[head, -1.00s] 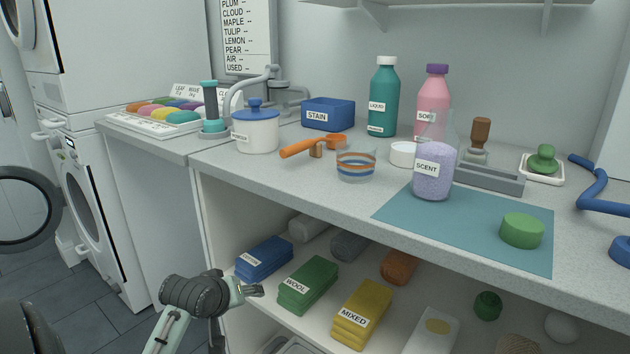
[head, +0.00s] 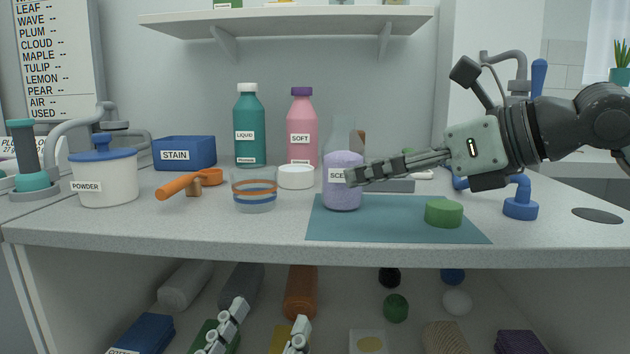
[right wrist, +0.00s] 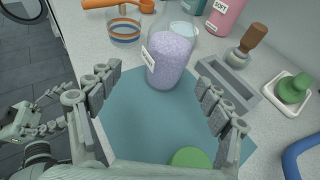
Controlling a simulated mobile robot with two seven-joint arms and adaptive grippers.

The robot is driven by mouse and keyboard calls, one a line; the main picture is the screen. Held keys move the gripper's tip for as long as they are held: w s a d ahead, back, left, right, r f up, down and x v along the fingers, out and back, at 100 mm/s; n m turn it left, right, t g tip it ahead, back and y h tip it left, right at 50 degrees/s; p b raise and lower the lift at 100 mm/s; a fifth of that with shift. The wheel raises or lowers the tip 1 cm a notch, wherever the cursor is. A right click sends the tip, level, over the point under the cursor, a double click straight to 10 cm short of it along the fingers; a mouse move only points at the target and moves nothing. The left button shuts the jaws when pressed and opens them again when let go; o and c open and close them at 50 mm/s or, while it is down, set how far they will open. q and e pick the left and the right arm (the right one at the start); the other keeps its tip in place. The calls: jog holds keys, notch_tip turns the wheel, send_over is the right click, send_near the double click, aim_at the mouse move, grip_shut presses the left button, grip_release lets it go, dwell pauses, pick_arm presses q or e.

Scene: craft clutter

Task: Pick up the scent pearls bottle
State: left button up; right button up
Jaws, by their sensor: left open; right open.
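The scent pearls bottle (head: 343,195) stands upright on the teal mat (head: 330,226), lilac pearls under a clear upper part. Its label is partly hidden by my right gripper (head: 352,173), which reaches in from the right at the bottle's side. In the right wrist view the bottle (right wrist: 170,58) stands ahead of my open, empty right gripper (right wrist: 162,78), with fingers spread to its left and right; I see no contact. My left gripper (head: 270,312) is open and empty, low in front of the shelf below the counter.
A green round lid (head: 443,213) lies on the mat near the right gripper. A striped glass bowl (head: 254,190), white jar (head: 296,177) and pink SOFT bottle (head: 301,125) stand left of and behind the bottle. A grey tray (right wrist: 237,82) lies to its right.

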aim_at(343, 187)
jog(key=shift+w+f, duration=0.15)
jog(key=shift+f, duration=0.3)
jog(key=shift+w+a+f+h, duration=0.15)
jog(key=shift+w+a+h, duration=0.1)
jog(key=shift+h, duration=0.05)
jog(key=x, duration=0.6)
jog(key=shift+w+f, duration=0.2)
jog(key=shift+w, duration=0.15)
jog(key=c, duration=1.3)
